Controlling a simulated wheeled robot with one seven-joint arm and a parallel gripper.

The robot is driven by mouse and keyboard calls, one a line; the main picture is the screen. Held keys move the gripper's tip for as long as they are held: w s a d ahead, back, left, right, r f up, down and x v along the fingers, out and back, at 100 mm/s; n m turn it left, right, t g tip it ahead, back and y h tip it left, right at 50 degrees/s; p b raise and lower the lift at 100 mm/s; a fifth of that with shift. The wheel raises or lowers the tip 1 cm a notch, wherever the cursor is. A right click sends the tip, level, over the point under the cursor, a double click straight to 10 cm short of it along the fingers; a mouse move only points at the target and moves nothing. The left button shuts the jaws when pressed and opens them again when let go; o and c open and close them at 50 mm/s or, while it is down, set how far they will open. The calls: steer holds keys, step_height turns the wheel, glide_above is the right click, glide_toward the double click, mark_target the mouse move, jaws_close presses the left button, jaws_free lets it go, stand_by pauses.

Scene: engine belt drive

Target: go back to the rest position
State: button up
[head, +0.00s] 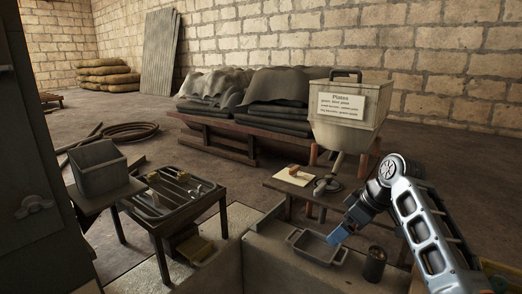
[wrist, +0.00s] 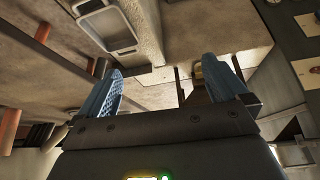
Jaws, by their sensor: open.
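My gripper (head: 337,235) is at the right of the head view, its blue fingertips pointing down and left just above a small two-handled metal tray (head: 318,247). In the wrist view the two blue fingers of my gripper (wrist: 162,86) stand wide apart with nothing between them. The tray also shows at the top of the wrist view (wrist: 106,27), beyond the fingers. I cannot tell whether the fingers touch the tray's rim. My arm reaches in from the lower right.
A dark cup (head: 374,264) stands close right of the tray. A hopper labelled Plates (head: 349,112) rises behind my gripper. A low table (head: 277,184) holds paper and a small wooden-topped object. At left are a grey bin (head: 102,169) and a rack table (head: 158,218).

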steer(key=s+a+f+m+t, duration=0.2)
steer(key=s+a+f, duration=0.1)
steer(key=s+f, duration=0.4)
steer(key=s+a+f+m+t, duration=0.1)
steer(key=s+a+f, duration=0.1)
steer(key=s+f, duration=0.5)
steer(key=s+f+m+t+h, duration=0.1)
steer(key=s+f+m+t, duration=0.45)
steer(key=s, duration=0.95)
steer(key=s+d+r+h, duration=0.1)
steer(key=s+r, duration=0.2)
steer(key=s, duration=0.5)
steer(key=s+d+r+m+t+h, duration=0.15)
steer(key=s+r, duration=0.25)
steer(key=s, duration=0.4)
steer(key=s+d+r+h, duration=0.1)
steer(key=s+r, duration=0.2)
steer(key=s, duration=0.4)
steer(key=s+d+r+t, duration=0.1)
steer(key=s+r, duration=0.5)
steer(key=r, duration=0.4)
steer(key=shift+d, duration=0.2)
steer(key=shift+y, duration=0.25)
